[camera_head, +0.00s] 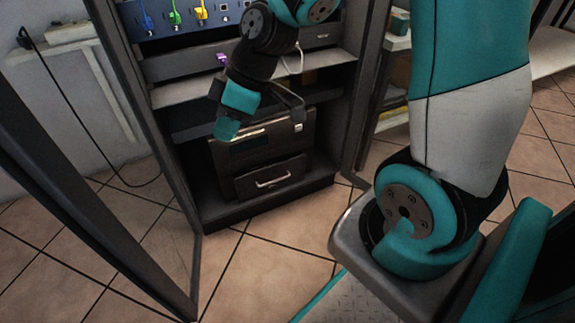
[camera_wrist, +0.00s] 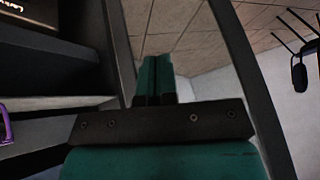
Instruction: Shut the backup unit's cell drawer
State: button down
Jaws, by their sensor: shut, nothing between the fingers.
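The backup unit (camera_head: 222,158) is a dark brown box at the bottom of the open rack in the head view. Its cell drawer (camera_head: 270,188) is the lower front panel with a pale bar handle; it appears to stand out somewhat from the unit's face, though how far is hard to tell. My gripper (camera_head: 227,130) is in front of the rack, above and left of the drawer and apart from it in the picture. Its teal fingers are together and empty, as the wrist view (camera_wrist: 155,80) also shows. The drawer does not show clearly in the wrist view.
The rack's open door (camera_head: 95,195) stands at the left. Shelves (camera_head: 190,93) and a blue panel (camera_head: 185,18) with coloured plugs are above the unit. A purple plug (camera_head: 222,59) and a white cable (camera_head: 296,62) are near my arm. Tiled floor (camera_head: 265,260) before the rack is clear.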

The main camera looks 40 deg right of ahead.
jog(key=w+d+f+n+t, duration=0.1)
jog(key=w+d+f, duration=0.2)
jog(key=d+f, duration=0.4)
jog(key=w+d+f+n+t, duration=0.1)
jog(key=w+d+f+t, duration=0.15)
jog(key=d+f, duration=0.55)
jog(key=s+d+f+n+t+h+b, duration=0.1)
jog(key=s+d+f+h+b, duration=0.15)
jog(key=d+f, duration=0.85)
jog(key=b, duration=0.6)
send_near(278, 169)
jog(key=shift+x, duration=2.75)
jog(key=shift+s, duration=0.1)
